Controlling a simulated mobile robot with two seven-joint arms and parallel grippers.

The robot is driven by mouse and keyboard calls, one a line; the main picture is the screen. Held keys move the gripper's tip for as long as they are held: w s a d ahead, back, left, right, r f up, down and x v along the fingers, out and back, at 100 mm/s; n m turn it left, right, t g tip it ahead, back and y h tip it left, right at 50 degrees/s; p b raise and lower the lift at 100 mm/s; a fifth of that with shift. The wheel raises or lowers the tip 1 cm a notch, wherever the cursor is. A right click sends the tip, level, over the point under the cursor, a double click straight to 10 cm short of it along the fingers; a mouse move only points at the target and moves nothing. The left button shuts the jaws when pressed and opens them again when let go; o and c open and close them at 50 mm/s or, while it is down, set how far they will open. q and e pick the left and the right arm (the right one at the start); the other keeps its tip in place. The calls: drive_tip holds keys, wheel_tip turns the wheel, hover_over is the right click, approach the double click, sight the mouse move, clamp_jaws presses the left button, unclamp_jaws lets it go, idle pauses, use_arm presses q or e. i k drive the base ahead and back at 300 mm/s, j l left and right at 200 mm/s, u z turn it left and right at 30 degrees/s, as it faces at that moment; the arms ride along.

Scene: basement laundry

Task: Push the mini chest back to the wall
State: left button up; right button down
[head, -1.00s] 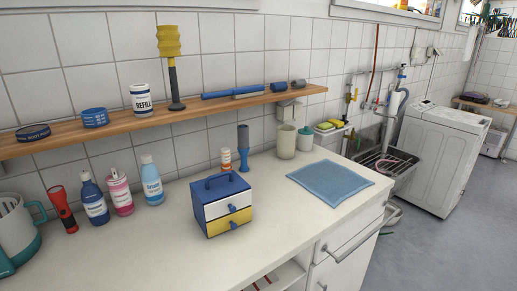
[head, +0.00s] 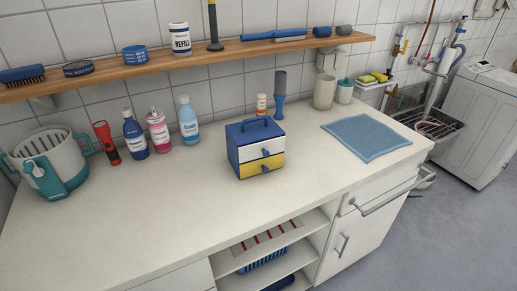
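The mini chest (head: 255,148) is a small blue box with a top handle, a white upper drawer and a yellow lower drawer, each with a blue knob. Both drawers look shut. It stands upright on the white countertop (head: 180,205), with a gap of bare counter between it and the tiled wall (head: 225,88). Neither of my grippers is in view.
Left of the chest stand a light blue bottle (head: 188,120), a pink bottle (head: 158,130), a dark blue bottle (head: 134,134) and a red flashlight (head: 106,143). Behind it are a small orange-and-white container (head: 262,105) and a blue-grey tool (head: 279,95). A wooden shelf (head: 210,57) overhangs the back.

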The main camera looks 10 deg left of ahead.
sight(250, 130)
drive_tip(key=i+l+u, duration=0.1)
drive_tip(key=l, duration=1)
drive_tip(key=i+l+u, duration=0.1)
drive_tip(key=l, duration=1)
